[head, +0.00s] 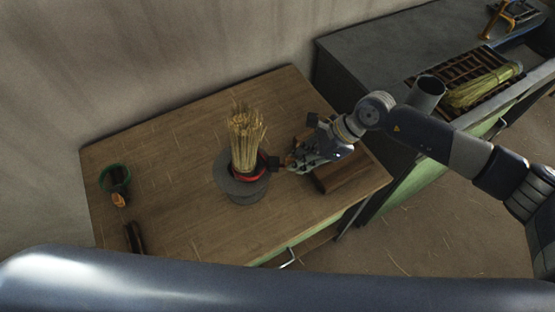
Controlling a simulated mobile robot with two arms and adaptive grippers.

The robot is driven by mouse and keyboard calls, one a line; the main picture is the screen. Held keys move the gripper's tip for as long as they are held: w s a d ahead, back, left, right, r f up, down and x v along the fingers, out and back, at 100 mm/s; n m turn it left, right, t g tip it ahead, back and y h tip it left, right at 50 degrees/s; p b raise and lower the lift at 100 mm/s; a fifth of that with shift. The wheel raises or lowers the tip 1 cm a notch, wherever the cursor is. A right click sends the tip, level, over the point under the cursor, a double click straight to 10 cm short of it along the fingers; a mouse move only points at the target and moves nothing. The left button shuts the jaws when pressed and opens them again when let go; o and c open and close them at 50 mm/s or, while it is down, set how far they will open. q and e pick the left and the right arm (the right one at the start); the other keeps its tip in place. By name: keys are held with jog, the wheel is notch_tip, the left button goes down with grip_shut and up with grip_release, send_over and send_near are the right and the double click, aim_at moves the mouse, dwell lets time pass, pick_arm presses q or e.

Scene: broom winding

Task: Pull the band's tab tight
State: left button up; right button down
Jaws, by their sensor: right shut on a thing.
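A bundle of straw (246,142) stands upright in a round grey holder (241,190) on the wooden table. A red band (248,178) goes around the lower part of the straw. My right gripper (282,165) reaches in from the right, beside the bundle, and is shut at the band's right side. A small dark piece, seemingly the band's tab (273,162), is between its fingertips and the bundle. The fingers partly hide what they hold. My left gripper is not in view.
A brown wooden block (345,174) lies under my right gripper. A green-rimmed cup (115,177) with an orange tag and a dark block (134,238) are at the table's left. A grey workbench (365,60) at the right holds a straw bundle (484,87) in a tray.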

jog(key=shift+d, duration=0.75)
jog(key=shift+d+b, duration=0.25)
jog(key=shift+b, duration=0.1)
jog(key=shift+d+r, duration=0.1)
jog(key=shift+d, duration=0.15)
jog(key=c, duration=1.2)
grip_release()
